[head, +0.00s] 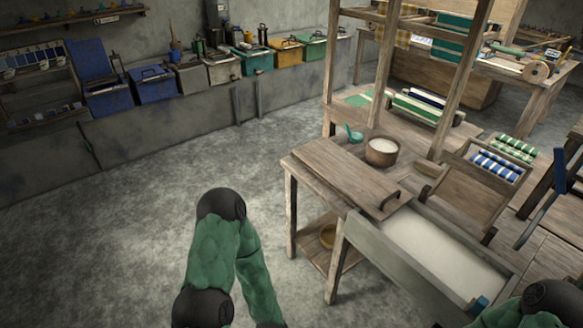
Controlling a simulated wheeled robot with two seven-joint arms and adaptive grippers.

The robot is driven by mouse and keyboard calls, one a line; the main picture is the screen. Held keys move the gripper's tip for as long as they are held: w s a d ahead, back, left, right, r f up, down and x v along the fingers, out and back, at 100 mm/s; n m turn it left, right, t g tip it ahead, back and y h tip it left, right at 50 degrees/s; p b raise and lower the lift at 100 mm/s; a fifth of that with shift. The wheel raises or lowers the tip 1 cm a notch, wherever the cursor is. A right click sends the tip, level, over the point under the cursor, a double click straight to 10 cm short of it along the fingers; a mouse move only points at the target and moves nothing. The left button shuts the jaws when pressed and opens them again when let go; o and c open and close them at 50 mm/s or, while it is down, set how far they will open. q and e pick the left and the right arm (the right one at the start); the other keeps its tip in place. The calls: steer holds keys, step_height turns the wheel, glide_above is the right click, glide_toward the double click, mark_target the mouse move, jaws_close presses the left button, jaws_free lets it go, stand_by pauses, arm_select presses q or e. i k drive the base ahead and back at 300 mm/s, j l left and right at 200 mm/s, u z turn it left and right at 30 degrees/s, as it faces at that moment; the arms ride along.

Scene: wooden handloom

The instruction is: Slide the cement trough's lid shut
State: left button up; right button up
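A long grey-sided trough (400,262) stands at the lower right, filled with a pale, whitish content (440,250). Its wooden lid (345,178) appears to be the flat plank panel off its far left end, with a dark bar handle (389,200) at the end nearest the trough. Most of the trough's top is uncovered. My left arm shows at the bottom centre, bent at the elbow, with its gripper below the picture. A part of my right arm shows at the bottom right corner, over the near end of the trough; its gripper is not seen.
A wooden bowl of white stuff (381,152) and a teal ladle (354,134) sit behind the lid. A tilted wooden frame (465,190) and loom posts (388,60) rise beyond. Lidded coloured bins (150,85) line the back wall. The grey floor (140,220) at left is clear.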

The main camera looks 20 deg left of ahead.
mark_target(380, 198)
steer(key=u, duration=0.25)
steer(key=i+j+u, duration=0.3)
steer(key=i+u, duration=0.25)
steer(key=i, duration=0.25)
